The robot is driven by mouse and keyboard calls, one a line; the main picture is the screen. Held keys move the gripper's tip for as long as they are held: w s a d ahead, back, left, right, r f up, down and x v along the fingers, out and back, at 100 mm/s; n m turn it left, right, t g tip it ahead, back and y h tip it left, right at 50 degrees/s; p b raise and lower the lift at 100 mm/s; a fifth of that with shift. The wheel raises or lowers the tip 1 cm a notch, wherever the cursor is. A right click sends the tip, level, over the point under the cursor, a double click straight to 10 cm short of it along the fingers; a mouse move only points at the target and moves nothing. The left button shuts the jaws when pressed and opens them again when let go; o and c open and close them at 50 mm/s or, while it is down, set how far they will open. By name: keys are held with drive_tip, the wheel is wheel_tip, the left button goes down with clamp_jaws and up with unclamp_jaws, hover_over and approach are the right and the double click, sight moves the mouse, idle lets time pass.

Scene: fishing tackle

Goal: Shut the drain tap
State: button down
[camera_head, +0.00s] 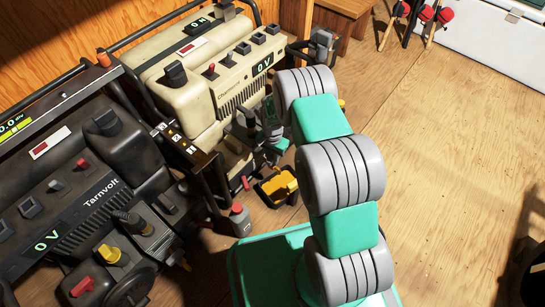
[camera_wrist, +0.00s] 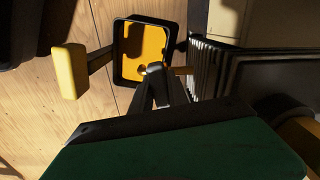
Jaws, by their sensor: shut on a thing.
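The drain tap (camera_wrist: 180,70) shows in the wrist view as a small brass-coloured stub beside the generator's ribbed dark side. My gripper (camera_wrist: 154,72) is shut at the tap's outer end, and the jaws hide most of what they hold. I cannot make out the tap's handle or its angle. In the head view my gripper (camera_head: 264,142) is low at the front of the cream generator (camera_head: 200,90), where my arm hides part of it. The tap cannot be made out there.
A black-rimmed tray with a yellow inside (camera_wrist: 145,45) lies on the wooden floor below the jaws; it also shows in the head view (camera_head: 278,187). A yellow block on a dark bar (camera_wrist: 70,72) is beside it. A black Tarnvolt generator (camera_head: 90,200) stands left.

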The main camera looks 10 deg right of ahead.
sight(272, 156)
drive_tip(key=shift+m, duration=0.9)
drive_tip(key=c, duration=1.3)
unclamp_jaws()
drive_tip(key=shift+r, duration=0.1)
wheel_tip(272, 156, up, 8)
drive_tip(key=p, duration=0.3)
drive_tip(key=shift+f+p, duration=0.2)
drive_tip(key=shift+p, duration=0.1)
